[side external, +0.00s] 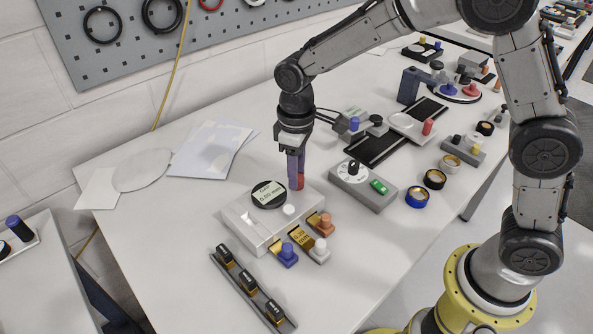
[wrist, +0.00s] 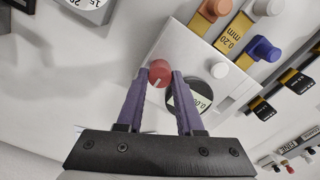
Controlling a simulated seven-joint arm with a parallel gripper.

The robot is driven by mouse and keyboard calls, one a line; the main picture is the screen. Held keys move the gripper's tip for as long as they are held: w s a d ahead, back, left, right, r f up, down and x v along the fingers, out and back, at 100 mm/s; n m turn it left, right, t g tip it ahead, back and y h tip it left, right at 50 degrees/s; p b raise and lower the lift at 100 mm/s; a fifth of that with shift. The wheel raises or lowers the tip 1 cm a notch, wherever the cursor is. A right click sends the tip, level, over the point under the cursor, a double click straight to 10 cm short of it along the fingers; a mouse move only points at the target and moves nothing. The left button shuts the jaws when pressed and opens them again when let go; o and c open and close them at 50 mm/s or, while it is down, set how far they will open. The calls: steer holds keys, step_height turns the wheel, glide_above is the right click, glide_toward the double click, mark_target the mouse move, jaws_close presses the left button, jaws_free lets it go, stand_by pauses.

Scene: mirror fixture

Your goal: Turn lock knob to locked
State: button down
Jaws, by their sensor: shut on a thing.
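A red lock knob (wrist: 159,72) with a white pointer line shows in the wrist view, between the purple fingertips of my gripper (wrist: 160,78). My gripper is shut on it, one finger on each side. The pointer line runs slantwise toward the lower left in that view. In the side external view my gripper (side external: 296,186) points straight down at the back right edge of the pale fixture block (side external: 252,239). Only a strip of red (side external: 301,182) shows beside the fingers there. No lock markings can be read.
The fixture carries a dark round display (side external: 269,194) and a white button (side external: 289,210). Blue, white and orange knobbed pieces stand along its front right. A grey box with a dial (side external: 362,185) stands to the right.

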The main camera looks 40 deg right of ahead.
steer(key=c, duration=0.5)
jaws_free()
steer(key=shift+c, duration=0.2)
